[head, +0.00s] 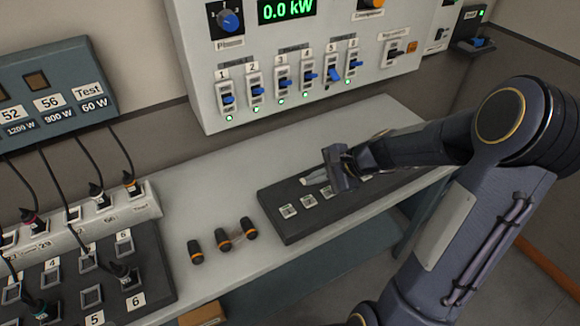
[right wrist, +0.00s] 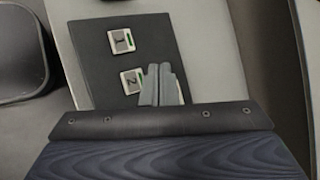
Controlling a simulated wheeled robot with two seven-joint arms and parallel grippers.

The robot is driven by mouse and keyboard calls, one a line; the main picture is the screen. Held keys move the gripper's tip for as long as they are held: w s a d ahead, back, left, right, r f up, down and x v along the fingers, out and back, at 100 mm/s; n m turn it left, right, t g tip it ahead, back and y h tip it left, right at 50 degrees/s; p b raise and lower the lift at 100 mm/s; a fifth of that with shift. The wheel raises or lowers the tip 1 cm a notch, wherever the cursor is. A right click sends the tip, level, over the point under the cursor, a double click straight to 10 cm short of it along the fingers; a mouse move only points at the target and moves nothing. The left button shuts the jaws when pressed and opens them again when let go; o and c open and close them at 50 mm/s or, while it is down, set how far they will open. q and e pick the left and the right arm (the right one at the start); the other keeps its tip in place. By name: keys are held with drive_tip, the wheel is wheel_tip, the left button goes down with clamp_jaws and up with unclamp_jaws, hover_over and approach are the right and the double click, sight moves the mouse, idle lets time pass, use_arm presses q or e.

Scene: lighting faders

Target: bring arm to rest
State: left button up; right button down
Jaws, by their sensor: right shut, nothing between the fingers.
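My right gripper (head: 318,178) is shut and empty over the dark fader panel (head: 277,201) on the light bench. In the right wrist view its closed fingers (right wrist: 161,85) are beside the button marked 2 (right wrist: 132,80), and the button marked 1 (right wrist: 121,40) lies beyond. I cannot tell whether the fingertips touch the panel. My right arm (head: 490,190) reaches in from the right and hides the far end of the panel. My left gripper is not in view.
The wall cabinet (head: 205,90) carries several blue switches and a green 0.0 kW display (head: 287,9). Several orange-banded black plugs (head: 222,240) lie on the bench (head: 190,205). A patch panel (head: 150,270) with cables stands at left.

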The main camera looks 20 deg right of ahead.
drive_tip(key=shift+r, duration=0.1)
drive_tip(key=s+a+r+n+h, duration=0.1)
drive_tip(key=s+a+r+n, duration=0.1)
drive_tip(key=s+n, duration=0.3)
drive_tip(key=s+a+r+n+h, duration=0.1)
drive_tip(key=s+a+r+n, duration=0.2)
drive_tip(key=s, duration=0.6)
drive_tip(key=s+a+r+n, duration=0.3)
drive_tip(key=s+n, duration=0.4)
drive_tip(key=n, duration=0.1)
drive_tip(key=shift+s+a+g+h, duration=0.15)
drive_tip(key=shift+s+g+h, duration=0.05)
drive_tip(key=shift+g+h, duration=0.2)
drive_tip(key=shift+r, duration=0.1)
